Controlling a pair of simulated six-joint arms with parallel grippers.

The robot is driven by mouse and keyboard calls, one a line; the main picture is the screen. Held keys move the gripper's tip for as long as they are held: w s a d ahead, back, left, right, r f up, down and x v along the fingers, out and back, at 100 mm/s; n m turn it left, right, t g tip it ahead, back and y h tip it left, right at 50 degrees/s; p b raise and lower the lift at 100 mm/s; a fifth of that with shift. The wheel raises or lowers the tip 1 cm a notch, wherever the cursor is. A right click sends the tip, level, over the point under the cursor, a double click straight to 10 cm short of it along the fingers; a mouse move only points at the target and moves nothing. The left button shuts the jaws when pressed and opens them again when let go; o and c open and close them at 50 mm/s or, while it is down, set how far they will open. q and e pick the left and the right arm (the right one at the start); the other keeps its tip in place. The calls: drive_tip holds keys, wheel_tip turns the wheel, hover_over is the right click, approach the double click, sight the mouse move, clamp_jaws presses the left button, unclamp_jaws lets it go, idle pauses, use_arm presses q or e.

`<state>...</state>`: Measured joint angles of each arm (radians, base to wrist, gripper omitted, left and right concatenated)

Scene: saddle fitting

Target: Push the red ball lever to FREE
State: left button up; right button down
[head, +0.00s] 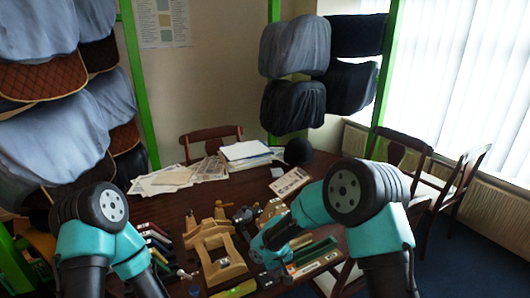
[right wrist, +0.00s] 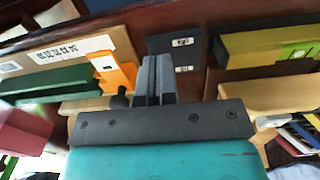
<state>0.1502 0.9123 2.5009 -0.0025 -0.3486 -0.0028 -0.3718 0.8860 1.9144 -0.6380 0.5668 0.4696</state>
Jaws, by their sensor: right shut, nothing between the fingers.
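I cannot make out the red ball lever for certain in either view. In the right wrist view a dark block (right wrist: 190,55) with two small white labels lies just beyond my right fingers; the label text is too small to read. My right gripper (right wrist: 153,68) is shut and empty, its two grey fingers together. In the head view its teal wrist (head: 272,240) reaches down over the table right of a wooden saddle stand (head: 215,245), and its fingertips are hidden. My left arm stands at the left; its gripper is out of view.
An orange block (right wrist: 113,70), a black knob (right wrist: 120,98) and a green bar (right wrist: 50,84) lie left of my right fingers. Papers (head: 180,178) and a white stack (head: 246,153) cover the table's back. Several dark and coloured bars (head: 156,240) lie left of the stand.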

drive_tip(key=shift+w+a, duration=0.1)
drive_tip(key=shift+w, duration=0.15)
drive_tip(key=shift+s, duration=0.1)
drive_tip(key=shift+s+d, duration=0.2)
drive_tip(key=shift+s, duration=0.1)
drive_tip(key=shift+s, duration=0.15)
idle(0.4)
wheel_tip(320, 180, up, 7)
idle(1.0)
